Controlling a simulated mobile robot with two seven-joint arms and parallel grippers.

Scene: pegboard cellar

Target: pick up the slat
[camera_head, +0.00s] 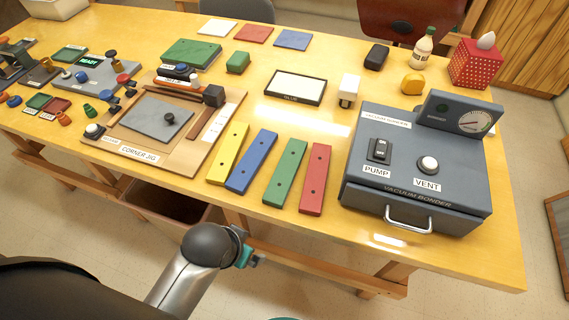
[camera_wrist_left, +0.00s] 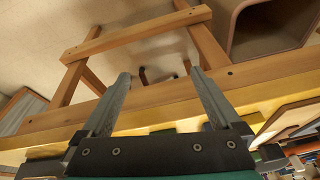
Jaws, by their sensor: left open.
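Four-colour flat bars lie side by side near the table's front edge in the head view: a yellow slat (camera_head: 228,153), a blue slat (camera_head: 252,161), a green slat (camera_head: 285,172) and a red slat (camera_head: 315,179). Each has small dark holes. My left gripper (camera_head: 250,258) is in front of the table edge, below and apart from the bars. In the left wrist view my left gripper (camera_wrist_left: 160,85) has its two fingers spread with nothing held between them; the table's wooden frame shows beyond. No slat is clearly visible there. My right gripper is not in view.
A corner jig (camera_head: 180,165) lies left of the bars, with a grey plate on it. A vacuum bonder (camera_head: 410,185) with a front handle stands right of them. A framed white panel (camera_head: 296,86) lies behind. The wooden table (camera_head: 455,265) has a frame beneath.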

